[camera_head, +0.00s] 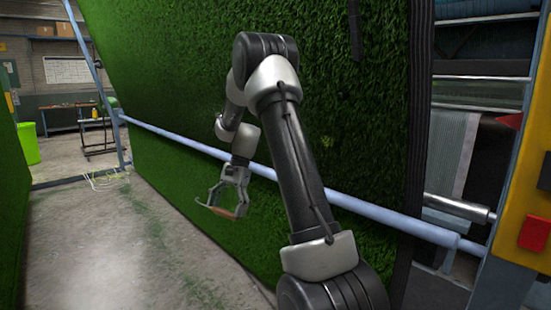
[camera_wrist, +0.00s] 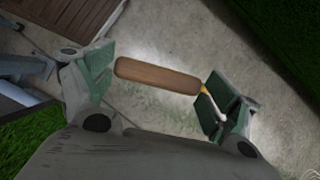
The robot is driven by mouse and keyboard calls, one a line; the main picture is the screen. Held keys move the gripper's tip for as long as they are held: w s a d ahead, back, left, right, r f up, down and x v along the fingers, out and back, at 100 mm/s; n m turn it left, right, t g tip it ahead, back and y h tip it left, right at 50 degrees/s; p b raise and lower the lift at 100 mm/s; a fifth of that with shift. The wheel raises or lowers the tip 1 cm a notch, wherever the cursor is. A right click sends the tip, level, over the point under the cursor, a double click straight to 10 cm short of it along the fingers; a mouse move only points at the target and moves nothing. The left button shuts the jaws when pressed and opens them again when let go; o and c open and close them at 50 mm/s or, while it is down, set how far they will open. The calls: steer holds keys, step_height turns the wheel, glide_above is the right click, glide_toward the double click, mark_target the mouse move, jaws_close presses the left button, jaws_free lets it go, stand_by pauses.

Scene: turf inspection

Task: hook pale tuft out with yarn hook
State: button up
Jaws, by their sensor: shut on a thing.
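My gripper (camera_head: 223,203) hangs low in front of the green turf sheet (camera_head: 175,75), below the pale blue rail. It is shut on the yarn hook (camera_head: 222,212), which shows as a thin brown bar in the head view. In the wrist view the hook's wooden handle (camera_wrist: 157,76) lies across between the two finger pads. Its brass collar and pale metal tip (camera_wrist: 222,117) show at the right finger, partly overlapping it.
The pale blue rail (camera_head: 185,138) runs across the turf face. A yellow panel (camera_head: 525,190) with red parts stands at right, beside machine rollers. Another turf surface (camera_head: 12,190) borders the left. The concrete floor (camera_head: 105,235) between is mostly clear. A green bin (camera_head: 28,143) stands far left.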

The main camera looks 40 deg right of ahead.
steer(key=s+d+r+m+t+h, duration=0.2)
steer(key=d+r+m+t+h, duration=0.1)
steer(key=d+r+m, duration=0.5)
steer(key=s+d+r+m+t+h, duration=0.3)
steer(key=d+r+m, duration=0.6)
steer(key=d+m, duration=0.6)
steer(key=shift+s+t+h, duration=0.3)
steer(key=shift+t+h, duration=0.5)
steer(key=shift+t, duration=0.2)
steer(key=shift+w+d+r, duration=0.1)
steer(key=shift+d+r, duration=0.2)
steer(key=shift+d, duration=0.55)
steer(key=shift+w+d+r, duration=0.1)
steer(key=shift+d+r, duration=0.2)
steer(key=shift+d, duration=0.55)
steer(key=shift+d+f, duration=0.35)
steer(key=shift+f, duration=0.55)
stand_by(0.4)
steer(key=shift+a+r, duration=0.2)
steer(key=shift+r, duration=0.3)
steer(key=shift+a+r, duration=0.15)
steer(key=shift+r, duration=0.3)
